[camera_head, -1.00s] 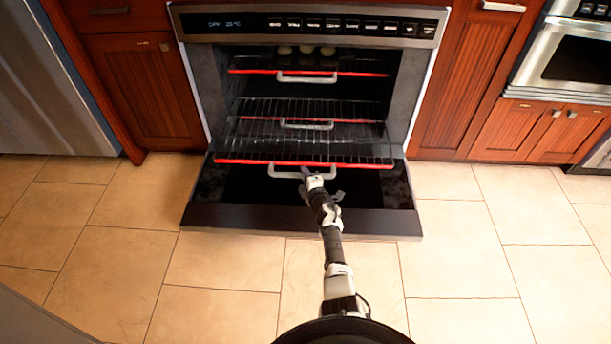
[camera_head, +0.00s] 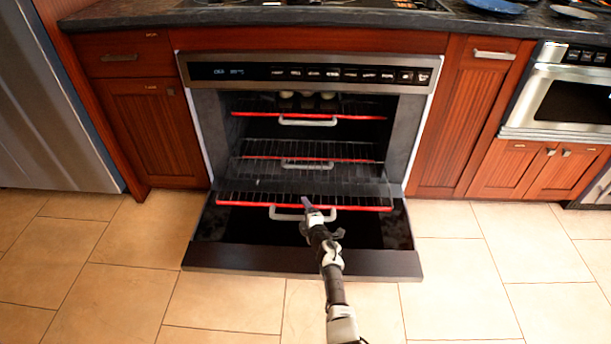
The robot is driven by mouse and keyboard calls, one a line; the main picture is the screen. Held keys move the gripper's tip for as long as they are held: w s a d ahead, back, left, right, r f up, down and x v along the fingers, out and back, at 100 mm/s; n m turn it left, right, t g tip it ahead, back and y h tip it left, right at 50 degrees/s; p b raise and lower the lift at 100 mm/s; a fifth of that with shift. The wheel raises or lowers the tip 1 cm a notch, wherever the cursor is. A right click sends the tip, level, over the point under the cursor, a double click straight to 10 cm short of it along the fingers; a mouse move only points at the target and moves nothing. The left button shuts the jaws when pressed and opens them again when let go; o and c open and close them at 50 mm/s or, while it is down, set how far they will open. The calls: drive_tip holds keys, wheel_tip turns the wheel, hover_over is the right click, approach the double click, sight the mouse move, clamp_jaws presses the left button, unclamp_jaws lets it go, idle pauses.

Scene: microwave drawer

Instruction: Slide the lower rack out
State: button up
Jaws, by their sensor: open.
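The lower rack (camera_head: 245,204) is a black wire rack with a red front strip and a light grey handle (camera_head: 287,216). It sits lowest in the open oven, its front reaching out over the lowered door. My gripper (camera_head: 309,206) is open at the right part of this handle, in front of the red strip. The fingers cover part of the handle. I cannot tell whether they touch it or have it between them.
A middle rack (camera_head: 260,158) and an upper rack (camera_head: 250,114) sit higher inside the oven, each with a handle. The oven door (camera_head: 260,260) lies lowered in front. Wooden cabinets (camera_head: 150,130) flank the oven. The tiled floor (camera_head: 110,285) is clear.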

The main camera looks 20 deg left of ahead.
drive_tip(key=o, duration=0.7)
drive_tip(key=r, duration=0.2)
drive_tip(key=r+p, duration=0.1)
drive_tip(key=r, duration=0.1)
drive_tip(key=r+p, duration=0.1)
drive_tip(key=shift+w+a+r, duration=0.1)
drive_tip(key=shift+w+r, duration=0.3)
wheel_tip(320, 180, up, 6)
drive_tip(key=p, duration=0.5)
drive_tip(key=shift+w+f, duration=0.1)
drive_tip(key=shift+w, duration=0.05)
drive_tip(key=shift+t, duration=0.3)
drive_tip(key=r, duration=0.1)
drive_tip(key=r+p, duration=0.1)
drive_tip(key=r, duration=0.1)
drive_tip(key=r+p, duration=0.1)
drive_tip(key=shift+s+d+r, duration=0.25)
drive_tip(key=shift+d, duration=0.15)
drive_tip(key=c, duration=0.9)
drive_tip(key=shift+s+a+r+p, duration=0.15)
drive_tip(key=shift+a+r+p, duration=0.3)
drive_tip(key=shift+p, duration=0.65)
drive_tip(key=shift+c, duration=0.2)
drive_tip(key=shift+d+r, duration=0.1)
